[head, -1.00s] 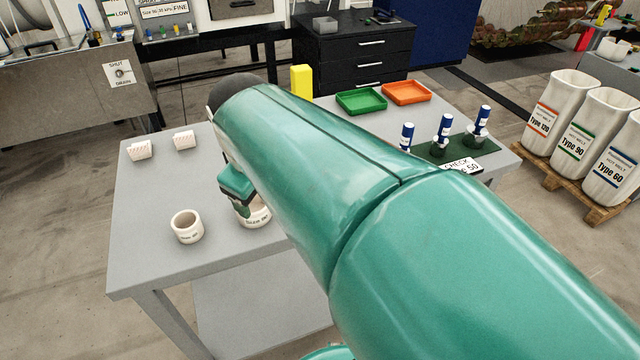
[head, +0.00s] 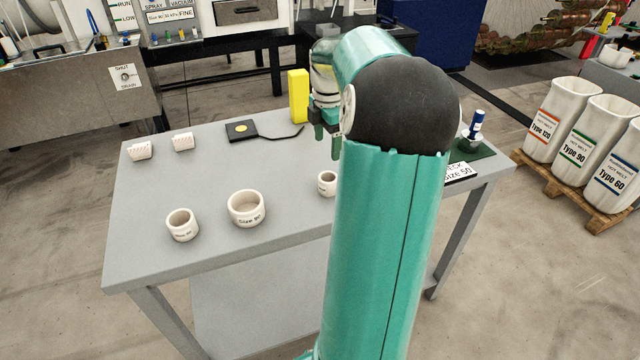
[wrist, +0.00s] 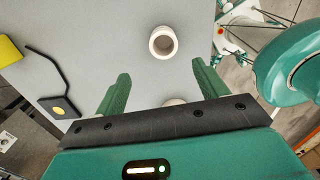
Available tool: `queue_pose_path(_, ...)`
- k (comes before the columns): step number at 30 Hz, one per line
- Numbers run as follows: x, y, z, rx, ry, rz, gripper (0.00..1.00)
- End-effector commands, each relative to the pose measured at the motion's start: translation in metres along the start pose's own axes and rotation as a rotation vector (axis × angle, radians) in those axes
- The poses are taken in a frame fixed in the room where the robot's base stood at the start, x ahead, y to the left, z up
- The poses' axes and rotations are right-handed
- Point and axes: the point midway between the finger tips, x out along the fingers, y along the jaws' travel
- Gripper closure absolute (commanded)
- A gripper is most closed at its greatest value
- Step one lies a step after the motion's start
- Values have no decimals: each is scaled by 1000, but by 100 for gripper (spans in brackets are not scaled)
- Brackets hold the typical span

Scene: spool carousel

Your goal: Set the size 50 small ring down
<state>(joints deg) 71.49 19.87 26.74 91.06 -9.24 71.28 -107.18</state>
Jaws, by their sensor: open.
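A small white ring (head: 327,183) stands on the grey table, partly covered by my arm in the head view; its label cannot be read. It shows whole in the wrist view (wrist: 154,49), ahead of my fingers. A wider ring (head: 246,208) marked Size 90 stands left of it, and another small ring (head: 182,225) with an unclear label stands further left. My gripper (head: 325,140) is open and empty above the table, beside the yellow block. In the wrist view its fingers (wrist: 162,88) are apart, and a ring (wrist: 174,102) is mostly hidden behind the palm.
A black pad with a yellow dot (head: 242,130) and a cable lies at the back, near the yellow block (head: 298,95). Two small white blocks (head: 183,141) stand at the back left. A blue-capped bottle (head: 477,126) and a check sign (head: 459,171) are at the right.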

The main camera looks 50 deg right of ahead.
Motion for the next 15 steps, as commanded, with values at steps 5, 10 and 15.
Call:
queue_pose_path(5,34,-2,2,7,2,-4,28)
queue_pose_path(10,65,-2,1,6,2,-4,28)
queue_pose_path(15,78,-2,0,5,0,-1,28)
